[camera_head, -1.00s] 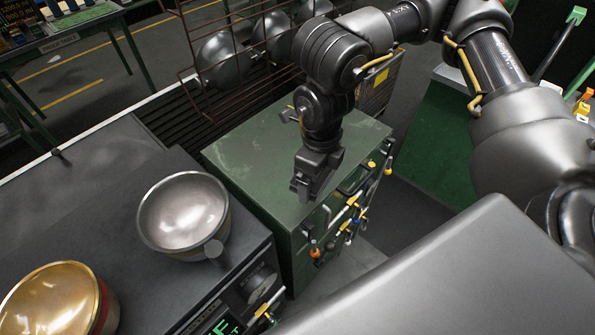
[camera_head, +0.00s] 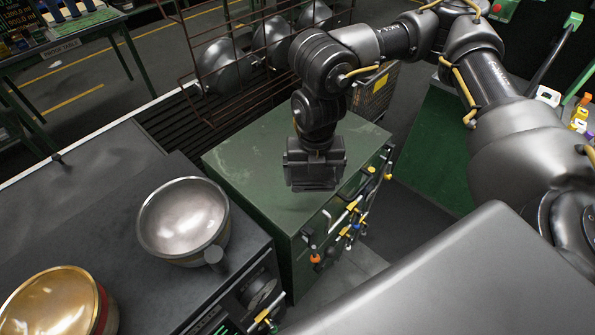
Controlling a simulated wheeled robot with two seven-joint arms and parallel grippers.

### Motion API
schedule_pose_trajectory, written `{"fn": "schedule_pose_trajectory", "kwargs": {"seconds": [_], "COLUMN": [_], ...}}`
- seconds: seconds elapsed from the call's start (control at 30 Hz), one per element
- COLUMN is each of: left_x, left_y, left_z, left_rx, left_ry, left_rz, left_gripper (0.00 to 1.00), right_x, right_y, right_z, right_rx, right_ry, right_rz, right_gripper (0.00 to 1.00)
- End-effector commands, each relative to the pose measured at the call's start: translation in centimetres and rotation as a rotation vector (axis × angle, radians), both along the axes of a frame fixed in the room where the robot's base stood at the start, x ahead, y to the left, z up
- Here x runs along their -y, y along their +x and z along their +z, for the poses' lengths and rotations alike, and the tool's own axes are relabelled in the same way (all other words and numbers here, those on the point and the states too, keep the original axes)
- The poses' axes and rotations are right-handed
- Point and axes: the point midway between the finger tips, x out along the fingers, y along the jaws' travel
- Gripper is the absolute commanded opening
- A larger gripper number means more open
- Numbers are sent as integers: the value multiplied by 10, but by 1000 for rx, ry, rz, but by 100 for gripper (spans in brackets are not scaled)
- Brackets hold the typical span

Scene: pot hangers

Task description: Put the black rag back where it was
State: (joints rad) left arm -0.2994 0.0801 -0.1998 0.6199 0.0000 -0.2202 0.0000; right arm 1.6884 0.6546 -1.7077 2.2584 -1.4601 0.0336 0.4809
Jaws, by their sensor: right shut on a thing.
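My right gripper (camera_head: 313,180) is above the top of the green tool cabinet (camera_head: 250,150), close to its front edge, pointing down. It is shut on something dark. I take this to be the black rag, but its outline blends with the dark jaws and I cannot tell it apart from them. I cannot tell whether the jaws touch the cabinet top. No other black rag shows clearly. My left gripper is not in view.
A steel pot (camera_head: 184,222) and a gold pot (camera_head: 55,302) stand on the dark counter at left. A wire rack (camera_head: 235,45) with hanging pots stands behind the cabinet. Tools (camera_head: 345,220) hang on the cabinet's side. The cabinet top around the gripper looks clear.

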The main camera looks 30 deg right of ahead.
Motion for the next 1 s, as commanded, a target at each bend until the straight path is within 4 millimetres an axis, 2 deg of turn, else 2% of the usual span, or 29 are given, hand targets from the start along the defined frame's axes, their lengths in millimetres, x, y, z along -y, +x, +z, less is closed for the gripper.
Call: {"fn": "schedule_pose_trajectory", "kwargs": {"seconds": [0.03, 0.2, 0.4, 0.6, 0.8, 1.0], "left_x": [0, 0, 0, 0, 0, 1], "left_y": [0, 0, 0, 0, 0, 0], "left_z": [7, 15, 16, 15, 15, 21], "left_rx": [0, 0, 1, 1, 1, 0], "left_ry": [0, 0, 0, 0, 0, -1], "left_rz": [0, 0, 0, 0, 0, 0], "left_gripper": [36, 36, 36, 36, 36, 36], "right_x": [2, 9, 15, 18, 18, 18], "right_y": [13, 55, 87, 104, 107, 108], "right_z": [-3, -23, -62, -80, -84, -107], "right_rx": [-3, -4, -4, -1, 1, -4], "right_ry": [0, -1, 0, 0, 0, 1], "right_rz": [-11, -8, -4, 1, 2, 0], "right_gripper": [61, 61, 61, 61, 61, 61]}}
